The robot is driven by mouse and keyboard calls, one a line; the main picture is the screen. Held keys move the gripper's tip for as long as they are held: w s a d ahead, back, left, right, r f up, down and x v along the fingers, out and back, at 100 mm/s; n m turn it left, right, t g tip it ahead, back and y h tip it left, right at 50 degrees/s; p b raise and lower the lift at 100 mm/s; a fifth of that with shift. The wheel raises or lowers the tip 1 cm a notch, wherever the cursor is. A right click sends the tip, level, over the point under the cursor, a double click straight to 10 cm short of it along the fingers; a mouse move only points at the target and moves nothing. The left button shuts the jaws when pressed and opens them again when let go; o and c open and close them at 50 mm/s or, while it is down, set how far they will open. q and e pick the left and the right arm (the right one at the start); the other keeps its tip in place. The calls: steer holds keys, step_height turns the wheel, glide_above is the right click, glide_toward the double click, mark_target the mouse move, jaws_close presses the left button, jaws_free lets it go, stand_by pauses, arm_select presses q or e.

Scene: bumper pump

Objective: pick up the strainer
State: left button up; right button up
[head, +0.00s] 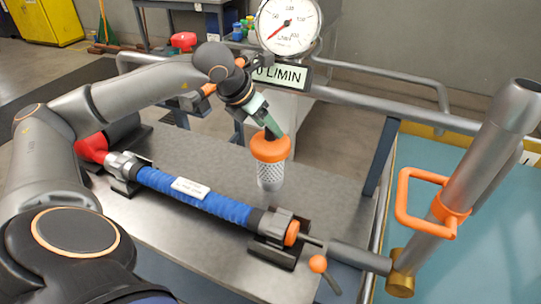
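The strainer (270,172) is a pale mesh cylinder with a wide orange collar, upright at the middle of the grey metal bench (325,207). My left gripper (272,131) reaches down from the upper left, its greenish fingers at the strainer's orange top. The fingers overlap the top rim in the picture. Whether they are closed on the rim or only beside it is too small to tell. The strainer's base appears at bench level; I cannot tell whether it touches. My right gripper is not in the head view.
A blue hose (195,197) with metal couplings lies in holders in front of the strainer. A round gauge (289,25) and a flow display (278,74) stand behind. At right are a grey pipe with an orange handle (402,198) and a small lever with an orange knob (318,264).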

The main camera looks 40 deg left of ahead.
arm_select(q)
jaws_close()
stand_by(1.2)
